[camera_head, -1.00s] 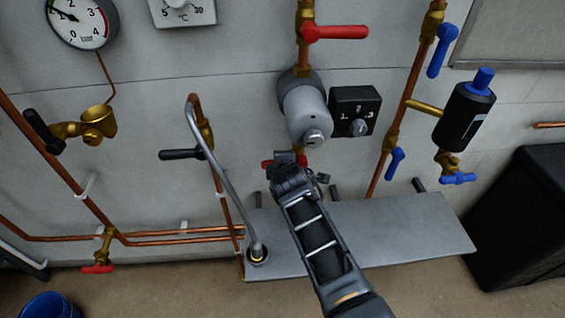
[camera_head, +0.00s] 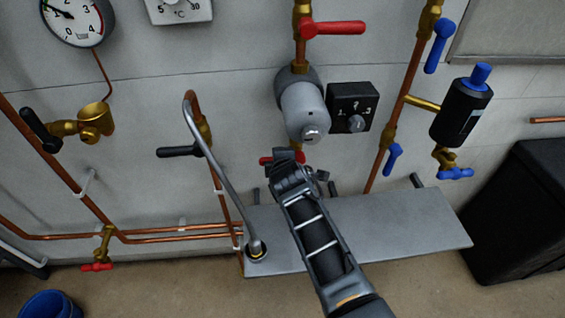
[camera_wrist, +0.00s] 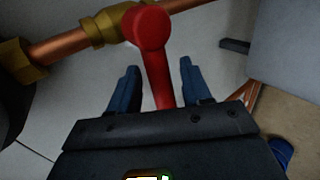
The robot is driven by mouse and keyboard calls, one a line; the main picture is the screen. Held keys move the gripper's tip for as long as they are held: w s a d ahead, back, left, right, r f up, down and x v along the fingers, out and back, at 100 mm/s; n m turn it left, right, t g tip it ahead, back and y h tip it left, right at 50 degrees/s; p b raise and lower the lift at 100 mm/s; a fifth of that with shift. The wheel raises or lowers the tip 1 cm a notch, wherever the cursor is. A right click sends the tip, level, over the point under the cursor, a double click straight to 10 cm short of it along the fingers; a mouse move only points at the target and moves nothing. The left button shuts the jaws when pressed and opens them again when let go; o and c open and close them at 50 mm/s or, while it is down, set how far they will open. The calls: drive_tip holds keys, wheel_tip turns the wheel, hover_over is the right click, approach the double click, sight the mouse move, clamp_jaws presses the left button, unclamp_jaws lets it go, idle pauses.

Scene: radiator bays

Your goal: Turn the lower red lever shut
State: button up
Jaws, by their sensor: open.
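The lower red lever (camera_head: 266,160) is on the copper pipe below the grey pump, partly hidden behind my gripper in the head view. In the wrist view the red lever (camera_wrist: 153,45) runs from its round hub on the brass valve down between my fingers. My gripper (camera_wrist: 160,70) is open, with one blue-grey finger on each side of the lever. I see gaps on both sides and no clear contact. In the head view my gripper (camera_head: 286,163) is in front of the lever.
Above are the grey pump (camera_head: 305,112) and an upper red lever (camera_head: 335,28). A black dial box (camera_head: 352,107) is to the right. A grey shelf (camera_head: 400,225) lies below, and a curved metal pipe (camera_head: 223,175) stands at the left.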

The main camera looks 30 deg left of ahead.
drive_tip(key=p+v, duration=0.1)
drive_tip(key=v, duration=0.6)
drive_tip(key=shift+d, duration=0.1)
idle(0.5)
